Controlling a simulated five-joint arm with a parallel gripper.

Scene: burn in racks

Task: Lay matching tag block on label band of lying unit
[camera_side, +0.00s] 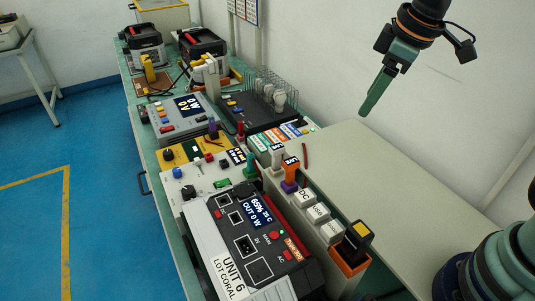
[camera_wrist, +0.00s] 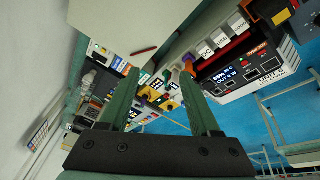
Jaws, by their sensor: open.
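The lying unit (camera_side: 245,235) is a dark-faced box with a lit display, sockets and buttons, at the front of the bench in the side view. Its pale label band (camera_side: 229,283) reads "UNIT 6 LOT CORAL". The unit also shows at the upper right of the wrist view (camera_wrist: 238,72). Small coloured blocks with printed text (camera_side: 275,137) lie near the middle of the bench; I cannot tell which matches. My gripper (camera_side: 366,112) is high above the pale board, far from unit and blocks. In the wrist view its green fingers (camera_wrist: 160,73) are apart with nothing between them.
A narrow holder beside the unit carries white blocks (camera_side: 306,196), one marked "DC", and an orange-black piece (camera_side: 354,242). A dark rack with wire posts (camera_side: 262,105) and a display instrument (camera_side: 177,115) stand behind. The pale board (camera_side: 400,185) is mostly clear; a red stick (camera_side: 305,155) lies there.

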